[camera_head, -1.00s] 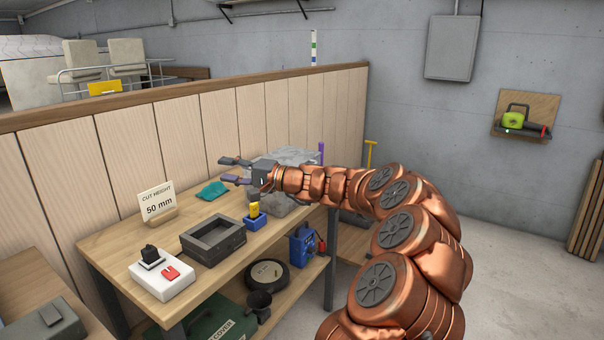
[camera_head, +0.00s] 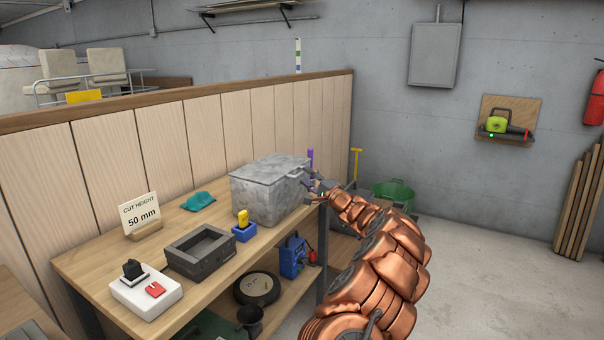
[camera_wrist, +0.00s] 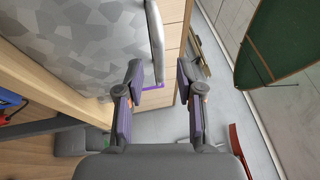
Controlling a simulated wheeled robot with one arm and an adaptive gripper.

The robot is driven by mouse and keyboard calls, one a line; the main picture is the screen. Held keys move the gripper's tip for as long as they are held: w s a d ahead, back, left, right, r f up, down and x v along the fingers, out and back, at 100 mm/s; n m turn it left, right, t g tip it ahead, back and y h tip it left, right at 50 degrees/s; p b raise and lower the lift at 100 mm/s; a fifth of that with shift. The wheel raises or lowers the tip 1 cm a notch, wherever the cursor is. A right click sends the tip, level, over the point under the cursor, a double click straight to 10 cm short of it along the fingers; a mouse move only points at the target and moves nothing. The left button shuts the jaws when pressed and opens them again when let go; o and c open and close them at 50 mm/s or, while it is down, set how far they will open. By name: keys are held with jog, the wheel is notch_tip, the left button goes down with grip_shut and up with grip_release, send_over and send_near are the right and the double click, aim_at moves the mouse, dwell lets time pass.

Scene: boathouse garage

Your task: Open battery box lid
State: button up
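The battery box appears to be the grey mottled box (camera_head: 262,200) at the far right end of the workbench, with its lid (camera_head: 275,166) down. A grey handle-like bar (camera_wrist: 155,42) projects from the lid's edge and is in the upper middle of the wrist view. The mottled box top also fills the upper left of that view (camera_wrist: 85,35). My gripper (camera_wrist: 160,78) is open and empty, its two dark purple-padded fingers apart just short of the bar. In the head view my gripper (camera_head: 314,190) is beside the box's right end; contact cannot be told.
The workbench (camera_head: 130,240) holds a teal cloth (camera_head: 198,201), a dark open tray (camera_head: 200,252), a yellow item in a blue holder (camera_head: 243,225) and a white switch box (camera_head: 147,293). A wooden partition (camera_head: 150,170) stands behind. A green tub (camera_head: 393,192) stands beyond my arm.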

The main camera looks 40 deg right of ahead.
aim_at(302, 173)
jog(key=shift+w+d+r, duration=0.1)
jog(key=shift+w+r, duration=0.05)
jog(key=shift+w, duration=0.75)
jog(key=shift+w+d+r, duration=0.1)
jog(key=shift+w+r, duration=0.05)
jog(key=shift+w, duration=0.75)
grip_shut()
